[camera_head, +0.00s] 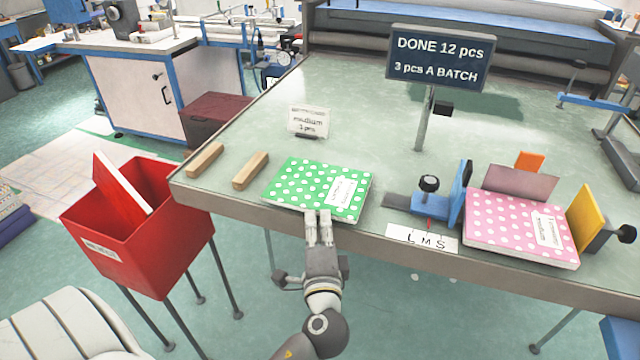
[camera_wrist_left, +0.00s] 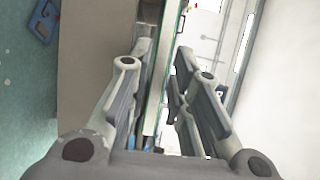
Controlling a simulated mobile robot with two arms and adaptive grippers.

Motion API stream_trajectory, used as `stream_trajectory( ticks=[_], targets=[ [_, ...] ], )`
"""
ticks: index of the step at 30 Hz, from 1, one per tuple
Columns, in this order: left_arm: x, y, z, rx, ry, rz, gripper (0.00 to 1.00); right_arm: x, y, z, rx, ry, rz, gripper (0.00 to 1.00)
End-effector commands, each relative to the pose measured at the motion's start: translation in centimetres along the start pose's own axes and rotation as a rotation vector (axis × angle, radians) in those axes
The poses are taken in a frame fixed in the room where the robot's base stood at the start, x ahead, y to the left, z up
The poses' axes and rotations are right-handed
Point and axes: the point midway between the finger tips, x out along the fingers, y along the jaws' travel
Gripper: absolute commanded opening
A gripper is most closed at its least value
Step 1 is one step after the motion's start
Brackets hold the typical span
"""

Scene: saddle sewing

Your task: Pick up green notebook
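The green notebook (camera_head: 318,188), with white dots and a white label, lies flat on the table (camera_head: 300,72) at its front edge, its near corner slightly over the edge. My left gripper (camera_head: 318,214) is at the notebook's front edge. In the left wrist view, the notebook's thin edge (camera_wrist_left: 160,90) runs between the two fingers (camera_wrist_left: 160,75), one on each side. The fingers stand apart, with a narrow gap beside the notebook; contact at the fingertips is hard to make out. My right gripper is not in view.
Two wooden blocks (camera_head: 251,171) lie left of the notebook, and a small sign (camera_head: 309,121) stands behind it. A blue clamp fixture (camera_head: 452,200) and a pink dotted notebook (camera_head: 515,228) are to the right. A red bin (camera_head: 140,235) stands at the left.

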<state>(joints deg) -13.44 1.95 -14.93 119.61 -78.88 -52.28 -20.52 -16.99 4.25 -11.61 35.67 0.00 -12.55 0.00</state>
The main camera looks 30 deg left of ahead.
Motion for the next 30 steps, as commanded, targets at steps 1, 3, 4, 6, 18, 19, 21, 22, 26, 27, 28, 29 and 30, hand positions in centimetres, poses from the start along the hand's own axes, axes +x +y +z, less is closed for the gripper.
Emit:
stream_trajectory(
  ticks=[1, 3, 4, 6, 18, 19, 21, 22, 26, 27, 28, 29, 30],
  targets=[
    [0.4, -0.1, 0.0, 0.001, 0.0, 0.0, 0.2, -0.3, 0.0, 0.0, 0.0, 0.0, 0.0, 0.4],
    [1.2, -0.4, -0.2, 0.001, 0.0, -0.001, 0.2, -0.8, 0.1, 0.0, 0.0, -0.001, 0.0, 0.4],
    [1.7, -0.5, -0.2, 0.001, 0.0, -0.001, 0.2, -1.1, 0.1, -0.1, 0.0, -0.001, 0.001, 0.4],
    [2.8, -0.6, -0.4, 0.002, 0.001, -0.002, 0.2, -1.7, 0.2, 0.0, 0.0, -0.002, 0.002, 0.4],
    [5.2, 0.0, -0.4, 0.0, 0.001, 0.002, 0.2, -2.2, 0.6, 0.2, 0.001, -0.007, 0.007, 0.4],
    [5.2, 0.0, -0.4, 0.0, 0.001, 0.002, 0.2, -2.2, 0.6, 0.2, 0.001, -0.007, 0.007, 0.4],
    [5.2, 0.0, -0.4, 0.0, 0.001, 0.002, 0.14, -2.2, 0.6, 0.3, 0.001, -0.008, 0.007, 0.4],
    [5.2, 0.0, -0.4, 0.0, 0.001, 0.002, 0.11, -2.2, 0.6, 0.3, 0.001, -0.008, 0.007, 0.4],
    [5.2, 0.0, -0.4, 0.0, 0.001, 0.002, 0.0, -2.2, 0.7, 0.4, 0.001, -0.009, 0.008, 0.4],
    [5.2, 0.0, -0.4, 0.0, 0.001, 0.003, 0.0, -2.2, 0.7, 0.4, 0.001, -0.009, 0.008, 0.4],
    [5.2, 0.0, -0.4, 0.0, 0.001, 0.003, 0.0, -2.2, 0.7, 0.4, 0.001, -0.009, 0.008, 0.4],
    [5.2, 0.0, -0.4, 0.0, 0.001, 0.003, 0.0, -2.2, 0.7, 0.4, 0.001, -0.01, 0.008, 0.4],
    [5.2, -0.2, -0.4, -0.001, 0.001, -0.001, 0.0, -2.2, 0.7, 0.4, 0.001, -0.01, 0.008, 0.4]
  ],
)
